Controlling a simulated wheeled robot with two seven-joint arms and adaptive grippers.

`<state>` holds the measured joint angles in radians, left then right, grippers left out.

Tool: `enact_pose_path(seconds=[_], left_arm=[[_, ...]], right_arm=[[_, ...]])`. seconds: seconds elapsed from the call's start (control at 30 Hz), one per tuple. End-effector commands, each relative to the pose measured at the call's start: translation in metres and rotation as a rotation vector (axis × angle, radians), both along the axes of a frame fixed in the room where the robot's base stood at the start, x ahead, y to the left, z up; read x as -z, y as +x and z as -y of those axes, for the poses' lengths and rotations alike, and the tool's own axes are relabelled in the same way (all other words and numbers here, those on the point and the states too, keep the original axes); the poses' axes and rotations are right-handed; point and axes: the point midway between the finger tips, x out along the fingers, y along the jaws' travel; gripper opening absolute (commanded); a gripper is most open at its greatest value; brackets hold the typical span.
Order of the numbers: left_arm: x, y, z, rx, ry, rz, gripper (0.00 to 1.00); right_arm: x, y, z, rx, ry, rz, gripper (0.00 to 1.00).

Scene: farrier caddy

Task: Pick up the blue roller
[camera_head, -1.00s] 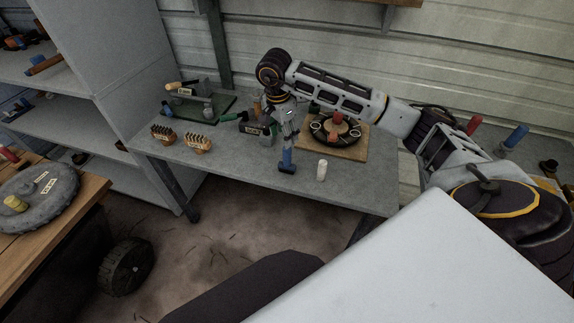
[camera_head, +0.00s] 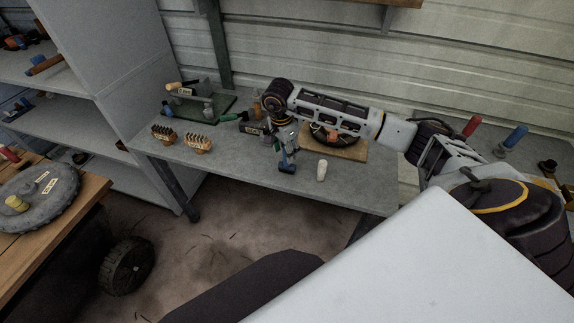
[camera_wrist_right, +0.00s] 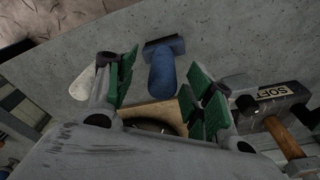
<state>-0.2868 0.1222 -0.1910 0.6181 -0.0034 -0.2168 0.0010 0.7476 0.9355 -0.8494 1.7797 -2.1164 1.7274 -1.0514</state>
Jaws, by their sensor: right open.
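The blue roller (camera_head: 288,168) stands near the front edge of the grey bench, with a blue cylinder and a darker cap-like end. In the right wrist view the blue roller (camera_wrist_right: 162,75) shows ahead of and between the finger pads. My right gripper (camera_head: 284,147) is just above and behind it, partly covering its upper part. The right gripper's green-padded fingers (camera_wrist_right: 157,82) are apart and hold nothing. Whether a finger touches the roller I cannot tell. My left gripper is in neither view.
A white cylinder (camera_head: 322,170) stands close to the right of the roller. A wooden board (camera_head: 350,150) with a dark ring lies behind. Two brushes (camera_head: 198,145) are to the left. A block marked SOFT (camera_wrist_right: 280,95) is beside the fingers in the wrist view.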

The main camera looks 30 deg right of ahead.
Motion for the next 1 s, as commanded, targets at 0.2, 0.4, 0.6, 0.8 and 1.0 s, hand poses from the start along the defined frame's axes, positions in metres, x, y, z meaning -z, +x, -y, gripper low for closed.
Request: enact_pose_path(seconds=[0.2,0.4,0.6,0.8,1.0], left_arm=[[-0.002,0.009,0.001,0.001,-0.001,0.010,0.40],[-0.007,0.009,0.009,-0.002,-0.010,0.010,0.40],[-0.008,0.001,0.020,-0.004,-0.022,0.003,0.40],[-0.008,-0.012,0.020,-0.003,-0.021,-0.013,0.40],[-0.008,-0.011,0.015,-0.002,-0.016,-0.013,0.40]], right_arm=[[0.005,0.001,0.001,0.001,0.000,-0.002,0.53],[0.023,0.004,0.006,0.001,0.001,-0.004,0.53],[0.044,0.005,0.009,0.001,0.001,-0.003,0.53],[0.051,0.006,0.010,0.000,0.000,0.001,0.53],[0.051,0.006,0.010,0.000,0.000,0.000,0.53]])
